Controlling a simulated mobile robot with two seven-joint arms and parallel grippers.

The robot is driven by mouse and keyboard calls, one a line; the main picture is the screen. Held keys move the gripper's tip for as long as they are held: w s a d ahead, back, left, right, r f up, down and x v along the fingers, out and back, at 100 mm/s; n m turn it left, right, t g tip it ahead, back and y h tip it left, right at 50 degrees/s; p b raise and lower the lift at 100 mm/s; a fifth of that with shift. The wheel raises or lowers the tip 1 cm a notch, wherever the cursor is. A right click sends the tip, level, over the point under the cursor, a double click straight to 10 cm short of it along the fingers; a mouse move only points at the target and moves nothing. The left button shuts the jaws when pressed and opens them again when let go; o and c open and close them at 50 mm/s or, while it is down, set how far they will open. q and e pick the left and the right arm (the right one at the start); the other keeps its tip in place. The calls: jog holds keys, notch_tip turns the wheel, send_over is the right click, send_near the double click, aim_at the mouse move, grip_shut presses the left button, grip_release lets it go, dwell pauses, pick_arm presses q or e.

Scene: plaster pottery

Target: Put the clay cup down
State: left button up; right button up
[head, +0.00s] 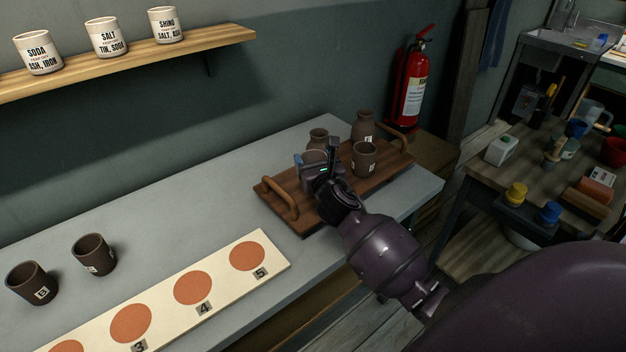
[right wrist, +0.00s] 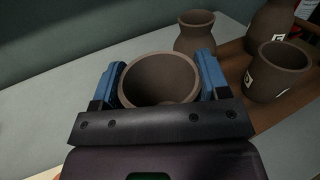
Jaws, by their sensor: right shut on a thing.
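My right gripper (head: 317,157) is over the left part of the wooden tray (head: 289,224). In the right wrist view its blue fingers (right wrist: 160,72) are shut on the clay cup (right wrist: 160,83), one on each side of its round, open mouth. The cup is dark brown, upright and looks empty. In the head view the gripper mostly hides it. I cannot tell whether its base touches the tray. My left gripper is not in view.
On the tray stand a small clay jar (head: 318,135), a taller clay vase (head: 363,130) and another cup (head: 364,161), close behind and right. Two more cups (head: 93,254) (head: 33,283) stand on the grey table (head: 190,218), near a board (head: 220,287) with orange circles.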

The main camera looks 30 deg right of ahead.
jog(key=shift+f+b, duration=0.8)
jog(key=shift+f, duration=1.8)
jog(key=shift+f, duration=0.1)
jog(key=o, duration=1)
jog(key=shift+r, duration=0.2)
jog(key=shift+s+a+f, duration=0.1)
jog(key=shift+s, duration=0.25)
jog(key=v, duration=1.1)
jog(key=shift+s, duration=0.15)
